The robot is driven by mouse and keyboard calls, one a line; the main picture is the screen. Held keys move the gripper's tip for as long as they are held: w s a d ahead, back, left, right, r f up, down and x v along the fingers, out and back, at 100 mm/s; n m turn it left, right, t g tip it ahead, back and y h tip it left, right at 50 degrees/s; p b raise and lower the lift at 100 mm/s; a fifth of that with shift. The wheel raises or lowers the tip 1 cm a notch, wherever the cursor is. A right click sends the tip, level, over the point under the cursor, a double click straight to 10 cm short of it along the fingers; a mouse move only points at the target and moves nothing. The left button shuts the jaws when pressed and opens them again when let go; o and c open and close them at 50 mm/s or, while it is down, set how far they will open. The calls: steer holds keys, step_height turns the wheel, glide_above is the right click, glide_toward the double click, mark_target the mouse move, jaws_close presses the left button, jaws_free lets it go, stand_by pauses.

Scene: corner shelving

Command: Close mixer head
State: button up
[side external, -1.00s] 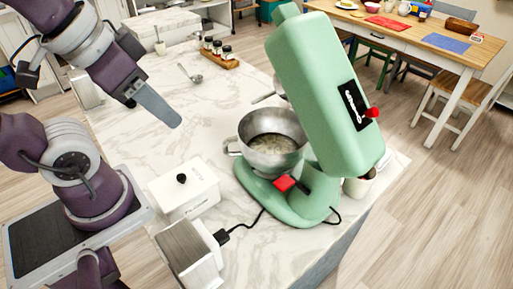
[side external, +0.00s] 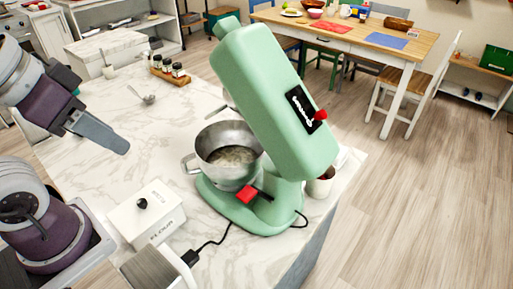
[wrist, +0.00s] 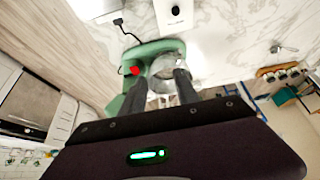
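The green stand mixer stands on the marble counter in the side view with its head (side external: 275,100) tilted up and back. A metal bowl (side external: 230,155) sits under it on the green base (side external: 245,212), with a red lever (side external: 246,194) on the base's side. My gripper (side external: 122,148) is left of the bowl, above the counter, apart from the mixer. In the wrist view the two fingers of my gripper (wrist: 161,80) are spread with nothing held between them. Beyond them show the bowl (wrist: 163,66) and part of the green base (wrist: 160,46); the fingers hide some of the mixer.
A ladle (side external: 148,99) and a spice rack (side external: 171,76) lie farther back. A cup (side external: 320,184) is close behind the mixer. The marble between my gripper and the bowl is clear.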

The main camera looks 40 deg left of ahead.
jaws_close()
steer(key=w+d+r+m+g+h, duration=0.1)
steer(key=w+r+m+h, duration=0.2)
steer(key=w, duration=0.4)
steer(key=w+d+r+m+g+h, duration=0.1)
steer(key=w+r+m+g+h, duration=0.1)
steer(key=w+r, duration=0.4)
steer(key=w+d+r+m+g+h, duration=0.1)
steer(key=w+r+m+h, duration=0.3)
steer(key=w, duration=0.6)
steer(key=shift+w+d+r+m+g+h, duration=0.15)
steer(key=shift+d+r+m+g+h, duration=0.15)
steer(key=shift+d+m, duration=0.35)
steer(key=w+a+r+m+h, duration=0.3)
steer(key=w+a+m+h, duration=0.1)
steer(key=w+a+m, duration=0.15)
steer(key=x, duration=0.8)
steer(key=shift+d+r, duration=0.1)
steer(key=shift+d, duration=0.2)
steer(key=shift+d+f, duration=0.35)
steer(key=shift+f, duration=0.1)
steer(key=shift+s+a+f, duration=0.2)
steer(key=shift+a+f, duration=0.6)
steer(key=shift+f, duration=0.1)
steer(key=shift+s+a+f, duration=0.1)
steer(key=shift+a+f, duration=0.25)
